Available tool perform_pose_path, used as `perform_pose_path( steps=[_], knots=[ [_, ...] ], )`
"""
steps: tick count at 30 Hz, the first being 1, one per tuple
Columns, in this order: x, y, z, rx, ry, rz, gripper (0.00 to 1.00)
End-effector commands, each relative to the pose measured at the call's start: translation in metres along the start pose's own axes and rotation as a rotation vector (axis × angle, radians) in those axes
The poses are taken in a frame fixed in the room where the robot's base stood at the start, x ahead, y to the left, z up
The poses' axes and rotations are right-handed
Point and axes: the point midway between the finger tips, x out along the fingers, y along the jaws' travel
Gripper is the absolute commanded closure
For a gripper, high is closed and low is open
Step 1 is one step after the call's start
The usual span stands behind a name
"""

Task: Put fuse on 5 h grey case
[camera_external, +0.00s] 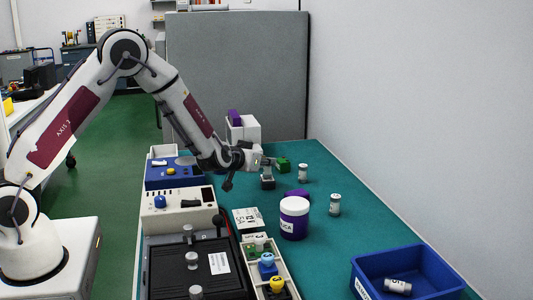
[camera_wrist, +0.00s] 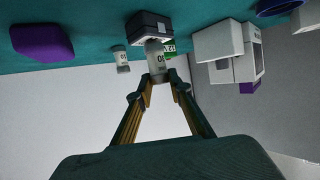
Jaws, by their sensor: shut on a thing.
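My gripper (camera_wrist: 158,80) is shut on a small pale cylindrical fuse (camera_wrist: 155,58), held at its near end. The fuse's far end meets or overlaps a dark grey case (camera_wrist: 148,24) with a pale label; I cannot tell whether they touch. In the external view my gripper (camera_external: 262,161) is over the teal bench, with the fuse (camera_external: 267,170) just above the dark case (camera_external: 267,184). A green case (camera_external: 284,163) stands just behind to the right and is partly hidden behind the fuse in the wrist view. The case's hour marking is not readable.
Similar pale cylinders (camera_external: 303,173) (camera_external: 334,204) stand to the right. A blue bin (camera_external: 408,272) holds a lying cylinder. Instrument boxes (camera_external: 180,213) line the left. White boxes (camera_external: 243,128) stand behind.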

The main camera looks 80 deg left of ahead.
Motion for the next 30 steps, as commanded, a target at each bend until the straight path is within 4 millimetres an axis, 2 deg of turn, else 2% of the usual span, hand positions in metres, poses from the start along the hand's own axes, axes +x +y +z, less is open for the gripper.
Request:
perform_pose_path(
  steps=[6, 7, 8, 9, 23, 30],
  knots=[
    [0.001, 0.0, 0.003, 0.0, 0.0, 0.0, 1.0],
    [0.001, 0.0, 0.002, 0.0, 0.0, 0.0, 0.73],
    [0.001, 0.0, 0.002, 0.0, 0.0, 0.0, 0.65],
    [0.001, 0.0, 0.002, 0.0, 0.0, 0.0, 0.64],
    [0.0, 0.0, -0.001, 0.0, 0.001, 0.0, 0.64],
    [-0.016, 0.001, -0.001, 0.0, 0.0, 0.002, 0.64]
  ],
)
